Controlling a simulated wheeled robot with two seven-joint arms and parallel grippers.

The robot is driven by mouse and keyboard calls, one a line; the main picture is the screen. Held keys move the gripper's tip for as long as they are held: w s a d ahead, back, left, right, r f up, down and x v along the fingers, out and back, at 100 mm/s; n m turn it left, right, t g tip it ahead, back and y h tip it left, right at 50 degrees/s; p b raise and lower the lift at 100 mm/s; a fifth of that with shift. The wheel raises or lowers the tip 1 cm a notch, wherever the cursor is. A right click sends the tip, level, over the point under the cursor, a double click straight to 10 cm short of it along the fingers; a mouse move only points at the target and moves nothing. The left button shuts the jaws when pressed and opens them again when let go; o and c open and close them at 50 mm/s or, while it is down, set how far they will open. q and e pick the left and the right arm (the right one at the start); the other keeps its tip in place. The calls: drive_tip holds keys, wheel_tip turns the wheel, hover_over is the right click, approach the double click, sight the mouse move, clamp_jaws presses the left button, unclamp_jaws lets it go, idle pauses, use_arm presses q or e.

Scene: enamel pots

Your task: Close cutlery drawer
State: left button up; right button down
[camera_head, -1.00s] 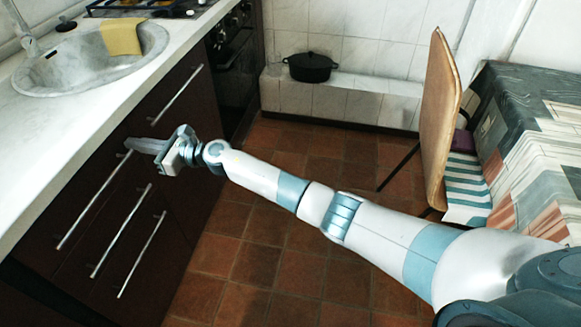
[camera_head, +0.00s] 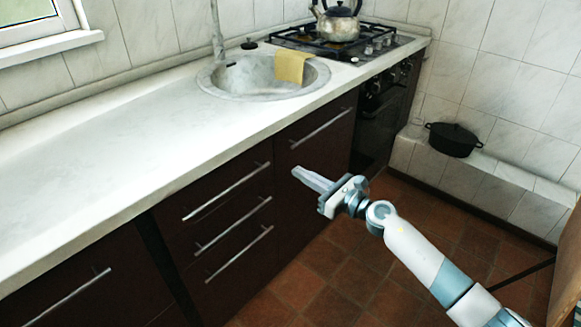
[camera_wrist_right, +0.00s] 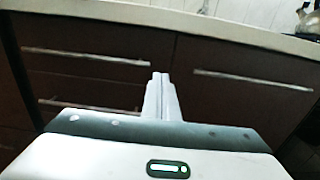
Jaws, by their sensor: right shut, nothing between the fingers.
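A stack of three dark brown drawers with long metal bar handles stands under the counter, left of my right gripper in the head view. The top drawer (camera_head: 232,183) looks flush with the cabinet front, like the middle drawer (camera_head: 222,247) and the ones around it. No label shows which one holds cutlery, and no drawer interior is visible. My right gripper (camera_head: 299,173) is shut and empty, in front of the cabinet door just right of the drawers. In the wrist view its fingers (camera_wrist_right: 160,80) point at the fronts, near the seam between drawers and door. My left gripper is out of view.
The pale counter (camera_head: 90,165) runs above the fronts, with a round sink (camera_head: 225,80) and a yellow cloth (camera_head: 294,66). A kettle (camera_head: 338,24) stands on the stove to the right. A black pot (camera_head: 453,139) sits on a tiled ledge. The tiled floor before the drawers is clear.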

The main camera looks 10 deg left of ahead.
drive_tip(key=v, duration=0.3)
drive_tip(key=shift+s+d, duration=0.1)
drive_tip(key=shift+d, duration=0.05)
idle(0.3)
